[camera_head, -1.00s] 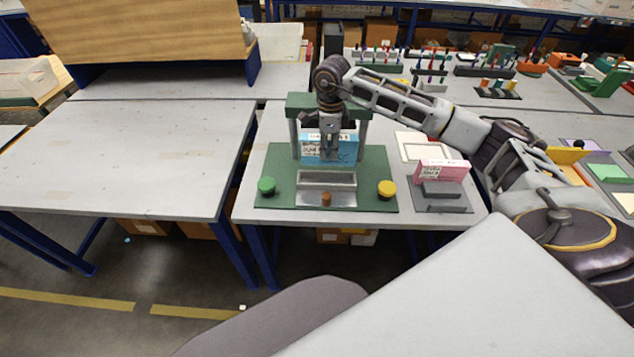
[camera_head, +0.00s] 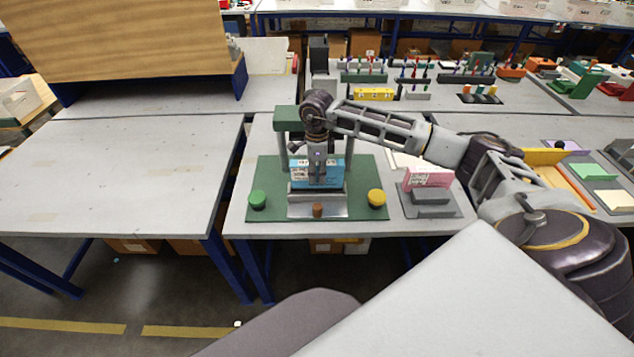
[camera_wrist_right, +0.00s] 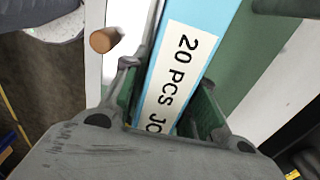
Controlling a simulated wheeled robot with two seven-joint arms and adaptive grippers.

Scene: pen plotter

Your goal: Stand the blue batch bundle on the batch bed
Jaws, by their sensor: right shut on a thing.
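The blue batch bundle (camera_head: 333,171), a light blue box with a white label, is in my right gripper (camera_head: 318,178) above the back of the metal batch bed (camera_head: 337,208). In the right wrist view, the bundle (camera_wrist_right: 214,22) lies between the two fingers of the gripper (camera_wrist_right: 168,80), its label reading "20 PCS". The bundle looks upright, its lower edge close behind the bed's raised metal part. I cannot tell whether it touches the bed. My left gripper is not in view.
The green plotter base (camera_head: 265,180) carries a green button (camera_head: 257,199) and a yellow button (camera_head: 376,197). A brown knob (camera_head: 318,210) stands at the bed's front. A pink box (camera_head: 428,177) sits in a grey holder (camera_head: 432,203) at right. The left table (camera_head: 120,170) is clear.

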